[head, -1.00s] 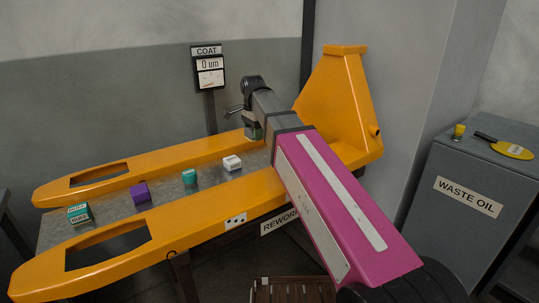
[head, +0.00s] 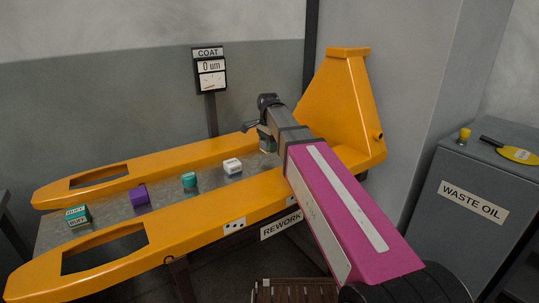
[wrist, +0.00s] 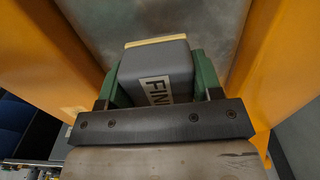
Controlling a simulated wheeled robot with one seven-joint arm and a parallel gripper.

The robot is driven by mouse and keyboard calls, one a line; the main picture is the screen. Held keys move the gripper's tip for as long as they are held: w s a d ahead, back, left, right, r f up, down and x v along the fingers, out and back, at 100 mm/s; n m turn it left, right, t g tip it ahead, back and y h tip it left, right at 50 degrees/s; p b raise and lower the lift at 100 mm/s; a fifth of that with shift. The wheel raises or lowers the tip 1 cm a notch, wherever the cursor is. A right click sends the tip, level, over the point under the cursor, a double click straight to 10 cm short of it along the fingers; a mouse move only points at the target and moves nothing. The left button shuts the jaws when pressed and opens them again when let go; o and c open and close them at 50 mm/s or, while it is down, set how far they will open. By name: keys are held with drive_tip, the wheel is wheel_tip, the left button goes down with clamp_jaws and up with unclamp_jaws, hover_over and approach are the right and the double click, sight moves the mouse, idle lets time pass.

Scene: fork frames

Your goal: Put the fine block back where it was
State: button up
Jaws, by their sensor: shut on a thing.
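The fine block (wrist: 150,66) is grey with a pale yellowish far edge and a white label whose visible letters read "FIN". In the wrist view it sits between the two green fingers of my gripper (wrist: 162,78), which is shut on it. Bare grey metal shows beyond the block; I cannot tell whether the block touches it. In the head view my gripper (head: 265,140) is mostly hidden behind my arm, over the bed between the forks near the orange upright. The block cannot be made out there.
On the grey bed (head: 112,206) stand a green-and-white block marked "BUFF" (head: 78,216), a purple block (head: 138,194), a teal piece (head: 189,180) and a white block (head: 232,166). Orange forks (head: 200,207) flank them. A coat gauge (head: 209,70) reads 0 um. A waste oil cabinet (head: 450,240) stands right.

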sight(269, 160)
drive_tip(key=shift+w+d+f, duration=0.2)
drive_tip(key=shift+d+f, duration=0.1)
drive_tip(key=shift+f, duration=1.9)
drive_tip(key=shift+f, duration=0.2)
drive_tip(key=o, duration=1.1)
drive_tip(key=shift+c, duration=0.2)
drive_tip(key=shift+r, duration=0.15)
wheel_tip(269, 160, up, 12)
drive_tip(key=shift+r, duration=0.1)
